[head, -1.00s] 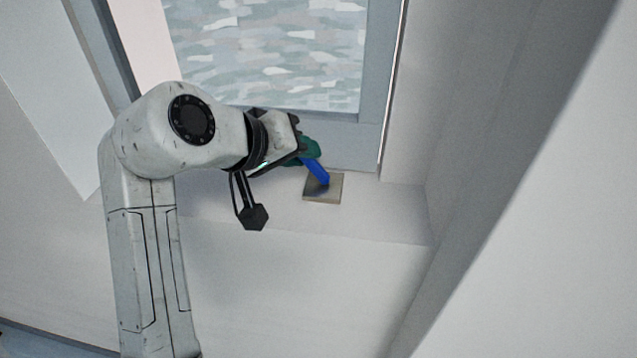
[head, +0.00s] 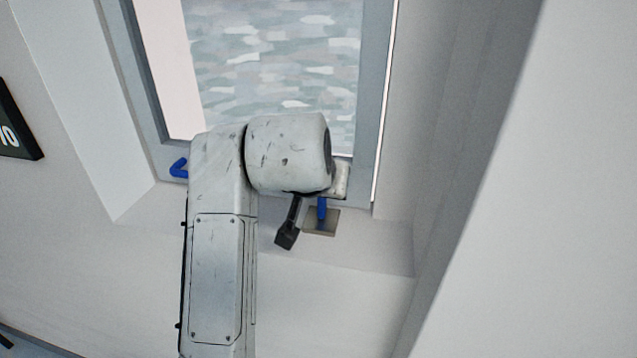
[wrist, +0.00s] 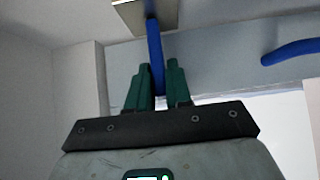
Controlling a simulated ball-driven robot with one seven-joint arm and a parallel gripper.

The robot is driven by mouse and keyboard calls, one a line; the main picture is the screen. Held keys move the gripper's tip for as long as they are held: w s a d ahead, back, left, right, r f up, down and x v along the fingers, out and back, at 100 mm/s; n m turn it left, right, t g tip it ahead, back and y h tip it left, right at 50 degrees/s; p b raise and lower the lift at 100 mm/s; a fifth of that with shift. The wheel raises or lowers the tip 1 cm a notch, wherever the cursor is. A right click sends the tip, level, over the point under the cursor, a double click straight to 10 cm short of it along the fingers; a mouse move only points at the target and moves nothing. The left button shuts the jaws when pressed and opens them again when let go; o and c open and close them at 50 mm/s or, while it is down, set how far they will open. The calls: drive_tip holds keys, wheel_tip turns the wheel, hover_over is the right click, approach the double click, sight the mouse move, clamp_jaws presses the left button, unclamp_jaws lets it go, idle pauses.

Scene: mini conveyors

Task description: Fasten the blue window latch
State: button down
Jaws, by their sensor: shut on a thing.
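A blue latch bar (head: 322,209) rises from a square metal plate (head: 329,228) on the sill, below the lower right part of the window frame. In the wrist view, the bar (wrist: 154,45) runs from the plate (wrist: 133,14) down between the green fingers of my gripper (wrist: 157,72), which is shut on it. In the head view, my arm hides the fingers and the bar's upper end. A second blue handle (head: 179,168) sits at the lower left of the window frame and also shows at the right of the wrist view (wrist: 292,51).
The grey window frame (head: 374,110) surrounds a pane with a mottled pale pattern. A side wall (head: 450,130) stands close to the right of the latch. The sill around the plate is clear. A dark sign (head: 17,125) hangs at the far left.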

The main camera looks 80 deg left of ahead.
drive_tip(key=shift+w, duration=0.1)
idle(0.3)
drive_tip(key=c, duration=1.1)
unclamp_jaws()
drive_tip(key=b+v, duration=0.2)
drive_tip(key=v, duration=0.8)
drive_tip(key=shift+d+r, duration=0.25)
drive_tip(key=shift+d, duration=0.05)
